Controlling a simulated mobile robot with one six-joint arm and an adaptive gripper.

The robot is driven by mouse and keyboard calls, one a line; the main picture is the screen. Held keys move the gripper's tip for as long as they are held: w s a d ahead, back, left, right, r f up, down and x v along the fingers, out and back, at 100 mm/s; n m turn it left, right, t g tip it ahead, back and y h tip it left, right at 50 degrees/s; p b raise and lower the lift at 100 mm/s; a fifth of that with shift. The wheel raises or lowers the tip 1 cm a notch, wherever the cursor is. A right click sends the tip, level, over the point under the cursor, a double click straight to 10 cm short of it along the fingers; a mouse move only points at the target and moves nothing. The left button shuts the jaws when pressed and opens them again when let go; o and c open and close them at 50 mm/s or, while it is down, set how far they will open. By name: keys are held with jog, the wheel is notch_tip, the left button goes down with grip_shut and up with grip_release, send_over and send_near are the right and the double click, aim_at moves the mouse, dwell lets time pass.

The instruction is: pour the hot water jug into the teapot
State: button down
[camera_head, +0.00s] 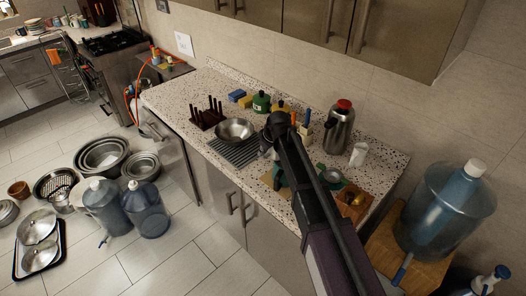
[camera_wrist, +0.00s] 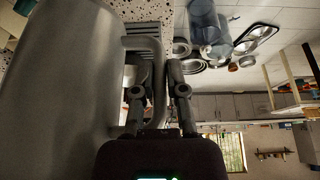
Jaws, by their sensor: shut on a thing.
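A tall steel jug with a red lid (camera_head: 341,125) stands upright at the back of the speckled counter, right of my arm. In the wrist view a large grey metal jug (camera_wrist: 60,80) fills the left side. My gripper (camera_wrist: 160,90) is shut on its upright handle, with the fingers on either side of the grip. My arm hides the fingers in the head view. A small green vessel with a round grey top (camera_head: 331,175) sits right of my arm, and a rounded green pot (camera_head: 261,103) stands at the back; I cannot tell which is the teapot.
A steel bowl (camera_head: 235,129) sits by a grooved drainer (camera_head: 241,153). A white cup (camera_head: 358,155) and a wooden tray (camera_head: 352,201) are at the right. Large water bottles (camera_head: 103,205) and pans stand on the floor. Wall cabinets hang above the counter.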

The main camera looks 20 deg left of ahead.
jog(key=w+d+r+m+g+y+b, duration=0.1)
jog(key=w+d+m+g+y+b, duration=0.1)
jog(key=y+b, duration=0.6)
jog(key=w+d+r+m+g+y+b, duration=0.1)
jog(key=g+y+b, duration=0.5)
jog(key=b, duration=0.8)
jog(key=shift+w+d+r+m+y, duration=0.15)
jog(key=shift+w+d+m+y, duration=0.65)
jog(key=shift+d+m+y, duration=0.7)
dwell(2.0)
